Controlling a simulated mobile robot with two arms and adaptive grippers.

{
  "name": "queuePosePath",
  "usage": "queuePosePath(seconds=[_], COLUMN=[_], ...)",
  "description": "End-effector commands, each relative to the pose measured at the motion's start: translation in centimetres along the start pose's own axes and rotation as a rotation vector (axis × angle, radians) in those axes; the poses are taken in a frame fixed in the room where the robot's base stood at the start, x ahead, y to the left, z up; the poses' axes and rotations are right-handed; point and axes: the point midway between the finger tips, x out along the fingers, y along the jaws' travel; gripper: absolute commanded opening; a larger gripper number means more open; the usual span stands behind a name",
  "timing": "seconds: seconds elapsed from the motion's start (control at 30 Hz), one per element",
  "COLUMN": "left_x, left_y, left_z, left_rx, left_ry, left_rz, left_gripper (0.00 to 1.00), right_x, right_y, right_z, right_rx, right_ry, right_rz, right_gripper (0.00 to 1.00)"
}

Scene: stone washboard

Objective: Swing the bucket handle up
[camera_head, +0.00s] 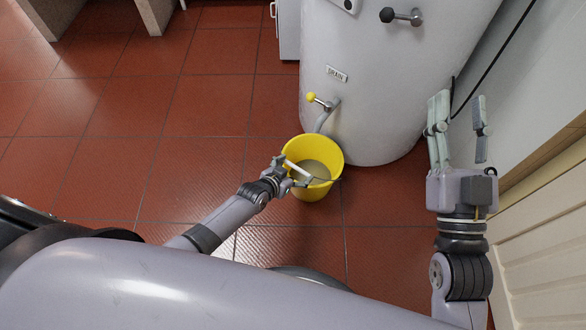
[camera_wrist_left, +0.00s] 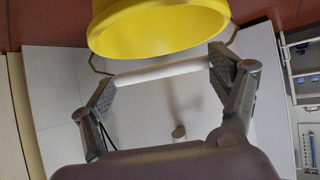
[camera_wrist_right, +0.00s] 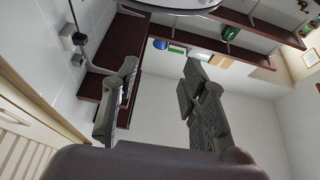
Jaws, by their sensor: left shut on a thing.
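The yellow bucket (camera_head: 334,152) stands on the tiled floor below the tank's drain tap, with greyish liquid inside. Its rim and side fill the top of the left wrist view (camera_wrist_left: 160,32). The bucket's handle is a thin wire with a white grip (camera_wrist_left: 160,73). My left gripper (camera_head: 294,174) is shut on the white grip, one finger at each end of it, near the bucket's left rim in the head view. How far the handle is raised is hard to tell. My right gripper (camera_head: 461,105) is open and empty, up at the right, well away from the bucket.
A large white tank (camera_head: 390,75) with a yellow-knobbed drain tap (camera_head: 318,101) stands right behind the bucket. A pale wall (camera_head: 540,85) and panelled unit (camera_head: 550,240) lie close to my right arm. Red tiled floor (camera_head: 150,120) is clear to the left.

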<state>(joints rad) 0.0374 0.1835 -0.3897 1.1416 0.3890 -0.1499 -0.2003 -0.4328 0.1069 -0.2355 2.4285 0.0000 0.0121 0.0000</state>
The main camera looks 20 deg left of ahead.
Motion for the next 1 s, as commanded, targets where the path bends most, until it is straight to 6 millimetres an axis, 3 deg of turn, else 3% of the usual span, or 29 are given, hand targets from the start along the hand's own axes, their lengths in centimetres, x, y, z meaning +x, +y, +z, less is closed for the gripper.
queuePosePath(seconds=[0.27,0.5,0.7,1.0], left_x=[0.0,0.1,0.4,0.9], left_y=[-0.1,-0.1,-0.1,-0.1], left_z=[-1.4,-2.3,-3.1,-4.4], left_rx=[-0.002,-0.003,-0.001,-0.002], left_ry=[-0.07,-0.133,-0.19,-0.288], left_rz=[-0.002,-0.001,-0.001,-0.002], left_gripper=[0.32,0.32,0.32,0.32], right_x=[-2.1,-6.5,-11.0,-17.9], right_y=[1.1,2.0,2.6,3.1], right_z=[7.2,11.9,14.2,15.4], right_rx=[-0.013,-0.016,-0.016,-0.009], right_ry=[-0.439,-0.778,-1.03,-1.356], right_rz=[0.024,0.045,0.063,0.087], right_gripper=[0.4,0.4,0.4,0.4])
